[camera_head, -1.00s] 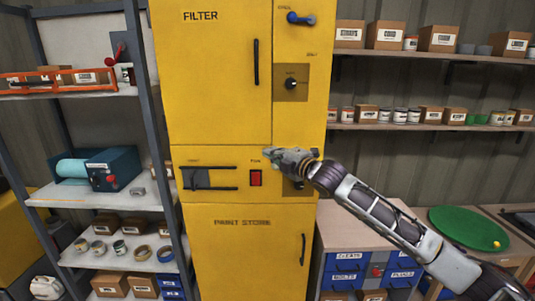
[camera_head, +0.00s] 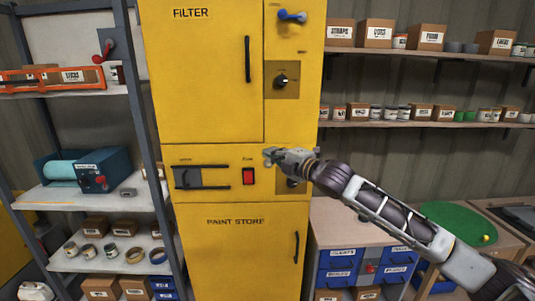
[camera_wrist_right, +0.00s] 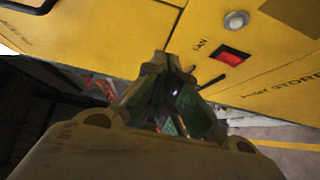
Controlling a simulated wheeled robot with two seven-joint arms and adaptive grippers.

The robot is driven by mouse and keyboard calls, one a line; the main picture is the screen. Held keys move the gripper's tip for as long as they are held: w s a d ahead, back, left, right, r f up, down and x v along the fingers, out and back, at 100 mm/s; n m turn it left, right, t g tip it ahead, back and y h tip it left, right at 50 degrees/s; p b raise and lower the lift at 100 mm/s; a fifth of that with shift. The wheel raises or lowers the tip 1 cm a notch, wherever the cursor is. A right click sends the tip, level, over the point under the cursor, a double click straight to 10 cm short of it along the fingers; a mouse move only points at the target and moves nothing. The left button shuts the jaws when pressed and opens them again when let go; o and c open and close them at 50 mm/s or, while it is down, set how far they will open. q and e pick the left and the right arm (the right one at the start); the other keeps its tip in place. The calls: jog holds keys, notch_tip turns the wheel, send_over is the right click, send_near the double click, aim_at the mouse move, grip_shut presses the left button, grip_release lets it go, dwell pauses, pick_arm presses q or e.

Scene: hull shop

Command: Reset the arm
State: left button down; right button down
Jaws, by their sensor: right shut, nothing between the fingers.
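My right gripper (camera_head: 270,154) is at the end of the arm coming in from the right, in front of the yellow cabinet (camera_head: 205,90). It is shut and empty. In the right wrist view its fingers (camera_wrist_right: 170,85) point toward the cabinet face, near a red switch (camera_wrist_right: 230,55) and a round grey button (camera_wrist_right: 236,21). In the head view the red switch (camera_head: 248,176) is just left of and below the gripper. The gripper and wrist partly cover a dark knob (camera_head: 292,183) on the panel. My left gripper is not in view.
The cabinet also carries a blue lever (camera_head: 291,16), a black dial (camera_head: 281,82) and a slotted handle panel (camera_head: 201,177). Shelves with boxes and a teal machine (camera_head: 85,173) stand at left. A bench with blue drawers (camera_head: 340,268) and a green disc (camera_head: 455,228) is at right.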

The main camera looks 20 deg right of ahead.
jog(key=s+a+f+m+g+h, duration=0.25)
jog(key=s+f+m, duration=0.3)
jog(key=f, duration=0.75)
jog(key=s+a+f+m+g+h, duration=0.1)
jog(key=s+a+f+m+g, duration=0.4)
jog(key=f, duration=0.7)
jog(key=s+d+f+m+g+h, duration=0.1)
jog(key=s+d+f+m+g, duration=0.2)
jog(key=s+f, duration=0.45)
jog(key=s+d+f+m+g+h, duration=0.1)
jog(key=s+d+f+m+h, duration=0.2)
jog(key=s, duration=0.7)
jog(key=s+d+f+m+g, duration=0.1)
jog(key=s+d+f+m, duration=0.2)
jog(key=s+f+m, duration=0.35)
jog(key=s+f+n+g, duration=0.1)
jog(key=s+f, duration=0.2)
jog(key=f, duration=1.4)
jog(key=s+f+n+g, duration=0.1)
jog(key=s+f, duration=0.2)
jog(key=f, duration=1.4)
jog(key=s+d+f, duration=0.2)
jog(key=s+f, duration=0.7)
jog(key=s, duration=0.2)
jog(key=s+d+f, duration=0.2)
jog(key=s+f, duration=0.8)
jog(key=shift+s+g, duration=0.35)
jog(key=shift+g, duration=0.1)
